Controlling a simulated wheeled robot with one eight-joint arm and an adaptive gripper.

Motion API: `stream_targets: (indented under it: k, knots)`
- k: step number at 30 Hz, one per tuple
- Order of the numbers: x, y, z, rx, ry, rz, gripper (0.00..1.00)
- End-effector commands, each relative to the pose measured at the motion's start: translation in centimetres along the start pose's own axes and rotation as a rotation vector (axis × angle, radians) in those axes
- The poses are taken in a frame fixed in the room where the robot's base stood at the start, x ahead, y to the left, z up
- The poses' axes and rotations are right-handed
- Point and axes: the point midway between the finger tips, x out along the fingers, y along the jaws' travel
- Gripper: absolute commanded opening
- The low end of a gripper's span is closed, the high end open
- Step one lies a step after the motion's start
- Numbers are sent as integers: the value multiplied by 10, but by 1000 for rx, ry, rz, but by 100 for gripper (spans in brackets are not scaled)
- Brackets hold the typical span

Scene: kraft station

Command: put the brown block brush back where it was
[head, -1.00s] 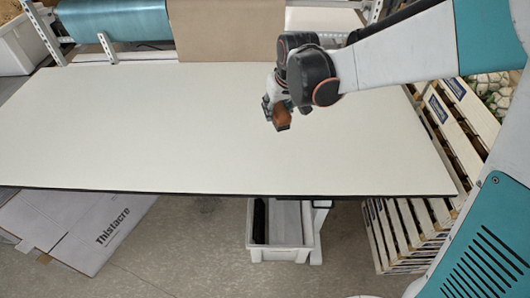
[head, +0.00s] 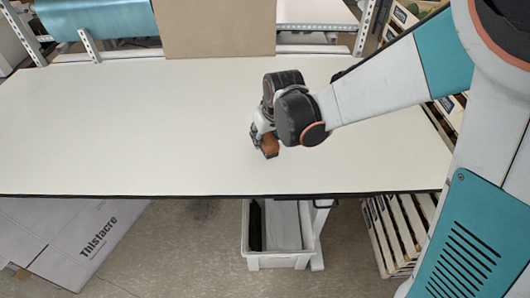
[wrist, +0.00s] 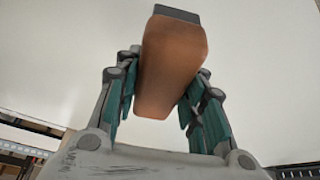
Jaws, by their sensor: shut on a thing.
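The brown block brush (head: 270,146) is a wooden block with a dark grey side. My gripper (head: 262,137) is shut on it, above the white table (head: 120,140) right of its middle. In the wrist view the brush (wrist: 170,70) lies between the teal fingers of my gripper (wrist: 165,98), with its dark part at the far end. The head view does not show clearly how high the brush is above the table.
The tabletop is otherwise bare. A brown board (head: 220,30) and a teal roll (head: 95,18) are at the back. A white bin (head: 278,260) stands below the front edge, slatted pallets (head: 395,230) at right, a flat Thistacre carton (head: 75,235) at left.

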Motion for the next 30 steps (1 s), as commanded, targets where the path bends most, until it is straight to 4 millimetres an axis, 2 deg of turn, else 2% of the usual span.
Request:
stream_targets:
  k: [1,8,16,29,30]
  knots:
    - [6,0,3,0,0,0,15]
    - [14,-1,9,-1,0,0,15]
    - [44,-4,28,-3,0,-1,15]
    - [48,-4,30,-3,0,-1,15]
    - [47,-4,30,-3,0,-1,46]
